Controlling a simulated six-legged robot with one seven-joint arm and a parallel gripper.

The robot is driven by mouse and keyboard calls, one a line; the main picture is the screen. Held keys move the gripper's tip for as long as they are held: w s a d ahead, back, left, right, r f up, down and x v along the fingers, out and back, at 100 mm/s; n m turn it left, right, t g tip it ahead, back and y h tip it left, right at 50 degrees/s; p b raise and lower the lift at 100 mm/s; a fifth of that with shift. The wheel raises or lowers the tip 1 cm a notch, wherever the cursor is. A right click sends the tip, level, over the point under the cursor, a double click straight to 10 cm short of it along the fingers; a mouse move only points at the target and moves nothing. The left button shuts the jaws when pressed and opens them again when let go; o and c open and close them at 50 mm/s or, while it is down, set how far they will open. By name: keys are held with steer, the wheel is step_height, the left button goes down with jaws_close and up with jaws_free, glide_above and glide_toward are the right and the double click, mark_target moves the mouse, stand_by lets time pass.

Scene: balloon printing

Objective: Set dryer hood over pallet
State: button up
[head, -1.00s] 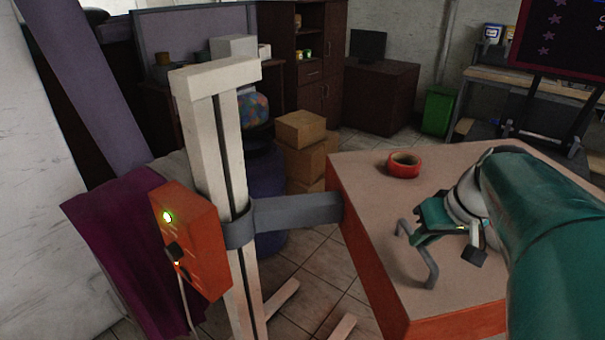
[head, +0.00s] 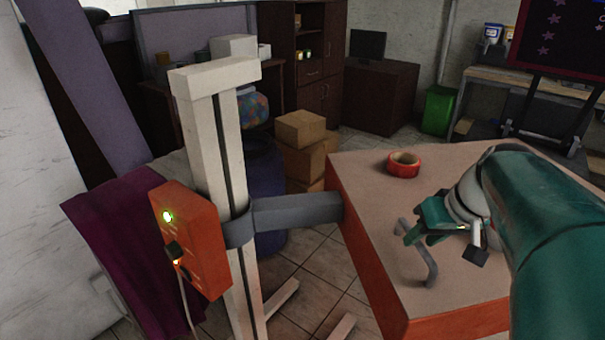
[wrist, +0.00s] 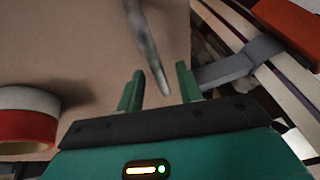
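The dryer hood (head: 370,200) is a wide box with a tan top and orange sides, joined by a grey arm (head: 295,209) to a white upright post (head: 215,130). A bent grey handle (head: 427,260) stands on its top. My green gripper (head: 412,235) is over the top, close by the handle. In the wrist view my gripper (wrist: 158,82) is open, with the handle bar (wrist: 148,45) running between its fingers; I cannot tell whether they touch. The hood top (wrist: 95,45) fills the view's left. I cannot make out the pallet.
A red tape roll (head: 404,165) lies on the hood top, left of my gripper in the wrist view (wrist: 28,133). An orange control box (head: 188,240) with a green light is on the post. Cardboard boxes (head: 302,130) and a blue barrel (head: 262,175) stand behind the post.

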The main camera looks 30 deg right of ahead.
steer(key=v, duration=1.3)
steer(key=shift+r, duration=0.15)
steer(key=shift+a, duration=0.15)
steer(key=w+a+f+n, duration=0.1)
steer(key=w+a+f, duration=0.2)
steer(key=a, duration=0.6)
steer(key=w+a+f+n, duration=0.2)
steer(key=a+f, duration=0.4)
steer(key=a, duration=0.3)
steer(key=w+a+f+n, duration=0.1)
steer(key=w+a+f, duration=0.3)
steer(key=a, duration=0.6)
steer(key=shift+w+f+t+h, duration=0.25)
steer(key=shift+f+t+h, duration=0.05)
steer(key=shift+f, duration=0.55)
steer(key=shift+s+d, duration=0.1)
steer(key=shift+s, duration=0.05)
